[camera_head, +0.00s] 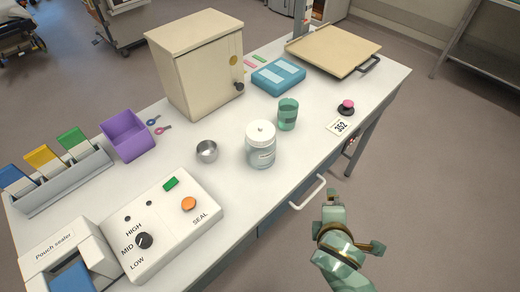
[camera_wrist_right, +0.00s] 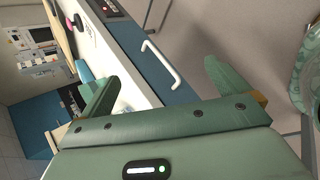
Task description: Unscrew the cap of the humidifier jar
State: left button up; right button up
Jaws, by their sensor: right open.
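The humidifier jar (camera_head: 261,155) is a clear jar standing upright on the white table, near its front edge. Its white cap (camera_head: 260,132) sits on top, with a small dark spot in the middle. My right gripper (camera_head: 355,223) is off the table's front edge, to the right of and nearer than the jar, and apart from it. In the right wrist view the gripper (camera_wrist_right: 155,88) shows its two fingers wide apart with nothing between them. The jar cannot be made out in that view. My left gripper is not in view.
A green cup (camera_head: 287,114) stands close behind-right of the jar, and a small metal bowl (camera_head: 207,151) is to its left. The sealer box (camera_head: 165,222) lies front-left. A white drawer handle (camera_head: 307,192) juts from the table front near my right gripper. A beige cabinet (camera_head: 200,75) stands behind.

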jog(key=w+a+r+n+t, duration=0.2)
jog(key=w+a+r+n, duration=0.15)
jog(key=a+n, duration=0.35)
jog(key=n+t+y, duration=0.3)
jog(key=n+t, duration=0.1)
jog(key=n, duration=0.7)
send_near(260, 153)
jog(key=b+x, duration=0.3)
jog(key=x, duration=0.5)
jog(key=shift+w, duration=0.25)
jog(key=b+x, duration=0.2)
jog(key=x, duration=0.4)
jog(key=shift+w+f, duration=0.1)
jog(key=shift+d, duration=0.1)
jog(key=c, duration=1)
jog(key=shift+c, duration=0.2)
